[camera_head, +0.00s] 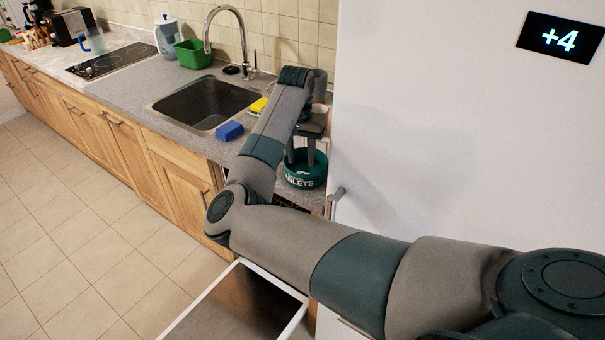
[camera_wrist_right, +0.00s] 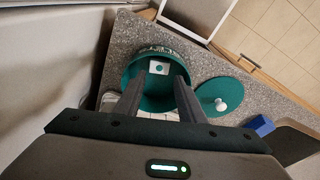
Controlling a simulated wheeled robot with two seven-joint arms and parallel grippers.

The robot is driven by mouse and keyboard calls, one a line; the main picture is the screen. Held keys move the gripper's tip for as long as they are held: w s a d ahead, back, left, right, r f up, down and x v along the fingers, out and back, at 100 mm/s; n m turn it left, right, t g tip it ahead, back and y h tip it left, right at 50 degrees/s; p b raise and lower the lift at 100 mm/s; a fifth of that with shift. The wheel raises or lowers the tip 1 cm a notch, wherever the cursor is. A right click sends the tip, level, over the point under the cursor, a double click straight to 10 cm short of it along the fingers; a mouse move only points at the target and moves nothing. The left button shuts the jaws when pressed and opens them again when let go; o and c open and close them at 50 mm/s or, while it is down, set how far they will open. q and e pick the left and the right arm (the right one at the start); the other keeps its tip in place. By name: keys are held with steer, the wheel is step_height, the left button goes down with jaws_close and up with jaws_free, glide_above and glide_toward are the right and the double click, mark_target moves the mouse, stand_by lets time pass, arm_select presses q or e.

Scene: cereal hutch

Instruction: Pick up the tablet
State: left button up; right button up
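A green round tub (camera_head: 305,178) lettered "...BLETS" stands on the counter beside the tall white unit. In the right wrist view the tub (camera_wrist_right: 131,68) is uncovered, and a white square tablet with a green dot (camera_wrist_right: 159,68) lies inside. My right gripper (camera_head: 301,160) points down at the tub. My left gripper is not in view.
A blue block (camera_head: 230,131) and a yellow sponge (camera_head: 258,105) lie near the sink (camera_head: 208,103). The tall white unit (camera_head: 420,130) borders the tub's side. An open white-edged door or drawer (camera_head: 235,305) sticks out below the counter.

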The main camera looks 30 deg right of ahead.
steer(key=shift+f, duration=0.25)
steer(key=shift+f+p, duration=0.35)
steer(key=shift+p, duration=0.05)
step_height(320, 180, down, 3)
steer(key=shift+d+f+p, duration=0.1)
steer(key=shift+d+p, duration=0.05)
steer(key=shift+p, duration=0.65)
steer(key=shift+d+f, duration=0.1)
steer(key=shift+f, duration=0.55)
steer(key=c, duration=0.7)
